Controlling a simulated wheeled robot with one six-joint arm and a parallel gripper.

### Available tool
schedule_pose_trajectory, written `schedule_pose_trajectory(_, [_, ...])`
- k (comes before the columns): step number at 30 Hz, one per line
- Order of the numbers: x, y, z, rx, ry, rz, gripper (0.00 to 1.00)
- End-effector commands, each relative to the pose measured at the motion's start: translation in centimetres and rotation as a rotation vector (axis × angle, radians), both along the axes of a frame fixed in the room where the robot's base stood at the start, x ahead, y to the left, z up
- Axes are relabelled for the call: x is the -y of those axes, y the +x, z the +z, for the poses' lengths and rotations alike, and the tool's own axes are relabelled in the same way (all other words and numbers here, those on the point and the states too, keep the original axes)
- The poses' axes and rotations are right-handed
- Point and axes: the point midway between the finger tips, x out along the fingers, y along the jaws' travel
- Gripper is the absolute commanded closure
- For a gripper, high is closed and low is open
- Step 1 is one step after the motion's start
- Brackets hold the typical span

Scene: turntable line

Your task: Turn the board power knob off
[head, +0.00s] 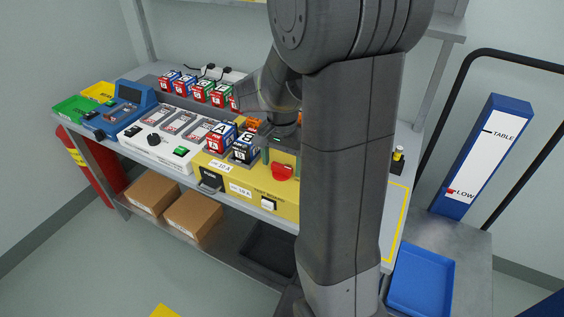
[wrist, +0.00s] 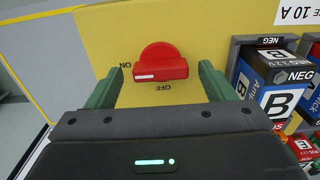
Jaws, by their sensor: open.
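The red power knob (wrist: 160,68) sits on the yellow test board (wrist: 110,30). In the wrist view its bar lies level, with the white mark at its left end, on the side of the ON label (wrist: 125,66). The OFF label (wrist: 163,88) is below the knob. My gripper (wrist: 160,72) is open, with one green finger on each side of the knob and a gap at both sides. In the head view the knob (head: 282,172) is at the board's right, beside my arm, which hides part of the board.
Battery blocks marked A (head: 221,137) and B (head: 244,149) stand left of the knob; B (wrist: 274,78) is close right of my gripper in the wrist view. A fuse holder (head: 209,180) and a white switch (head: 268,203) are on the board's front.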

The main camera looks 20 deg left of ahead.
Motion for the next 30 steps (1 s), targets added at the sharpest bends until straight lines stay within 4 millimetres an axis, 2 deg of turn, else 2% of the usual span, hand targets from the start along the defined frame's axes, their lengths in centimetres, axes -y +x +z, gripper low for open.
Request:
schedule_pose_trajectory(9, [-0.01, 0.02, -0.25, 0.001, 0.001, 0.0, 0.24])
schedule_pose_trajectory(16, [-0.01, 0.02, -0.23, 0.001, 0.001, 0.0, 0.68])
schedule_pose_trajectory(25, [-0.01, 0.03, -0.19, 0.001, 0.001, 0.028, 0.68])
schedule_pose_trajectory(30, [-0.03, 0.05, -0.14, 0.001, 0.001, 0.106, 0.68])
